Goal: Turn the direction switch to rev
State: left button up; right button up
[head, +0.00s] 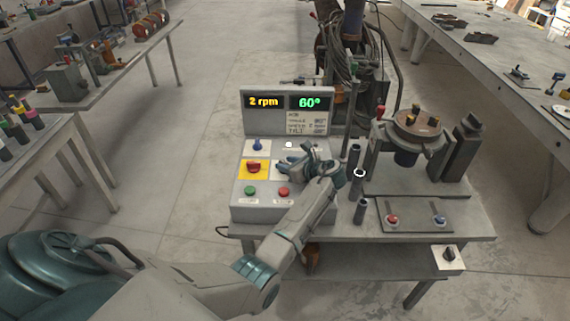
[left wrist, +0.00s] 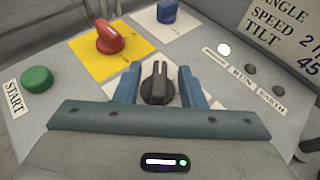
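A black knob (left wrist: 157,84) with a raised grip ridge stands on the light panel of the control box (head: 236,190). It looks like the direction switch, but no fwd or rev label on it is readable. My left gripper (left wrist: 159,86) is open, with one blue finger on each side of the knob. A gap shows between each finger and the ridge. In the head view my left gripper (head: 288,165) is over the right part of the panel and hides the knob. My right gripper is not in view.
Beside the knob are a red rotary switch (left wrist: 108,38) on a yellow plate, a blue knob (left wrist: 167,12) and a green START button (left wrist: 37,79). A red button (head: 284,192) sits near my wrist. Displays (head: 287,103) read 2 rpm and 60°. Dark posts (head: 353,160) stand to the right.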

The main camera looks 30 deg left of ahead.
pick_arm(q)
jog(key=b+v, duration=0.2)
jog(key=v, duration=0.7)
jog(key=shift+s+d, duration=0.1)
jog(key=shift+d, duration=0.15)
jog(key=shift+r, duration=0.1)
